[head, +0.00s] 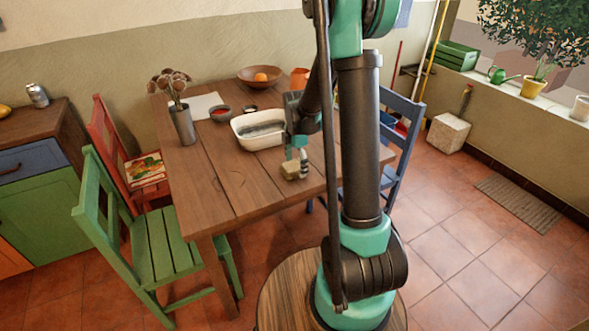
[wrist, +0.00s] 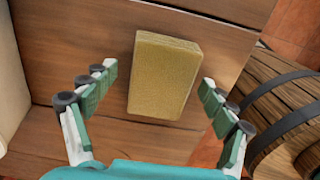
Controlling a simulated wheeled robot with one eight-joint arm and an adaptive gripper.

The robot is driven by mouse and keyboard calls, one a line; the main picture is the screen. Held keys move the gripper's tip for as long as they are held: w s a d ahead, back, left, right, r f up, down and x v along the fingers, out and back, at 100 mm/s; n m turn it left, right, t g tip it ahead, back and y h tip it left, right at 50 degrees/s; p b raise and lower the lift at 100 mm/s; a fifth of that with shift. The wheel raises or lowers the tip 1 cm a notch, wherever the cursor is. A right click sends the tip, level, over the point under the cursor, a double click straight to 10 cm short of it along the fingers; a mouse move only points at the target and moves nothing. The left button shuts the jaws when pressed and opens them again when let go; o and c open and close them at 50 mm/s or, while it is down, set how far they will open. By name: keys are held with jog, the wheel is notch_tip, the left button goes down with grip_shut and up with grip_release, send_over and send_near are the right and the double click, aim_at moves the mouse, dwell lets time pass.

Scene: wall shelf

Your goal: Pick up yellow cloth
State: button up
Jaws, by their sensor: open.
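The yellow cloth (wrist: 163,76) shows in the wrist view as a thick yellow-brown block lying on the wooden table. In the head view the yellow cloth (head: 291,170) lies near the table's front right edge. My gripper (wrist: 158,88) is open, with one finger on each side of the cloth and a gap to both. In the head view my gripper (head: 297,152) is just above the cloth, partly hidden by my arm.
A white basin (head: 243,141) stands on the table (head: 207,185) left of my gripper; its edge shows at the wrist view's left. A bowl with an orange fruit (head: 260,84) and a vase (head: 183,128) stand farther back. The table's front left is clear.

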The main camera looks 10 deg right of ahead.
aim_at(296, 164)
jog(key=shift+c, duration=0.2)
jog(key=c, duration=1.1)
notch_tip(296, 164, up, 20)
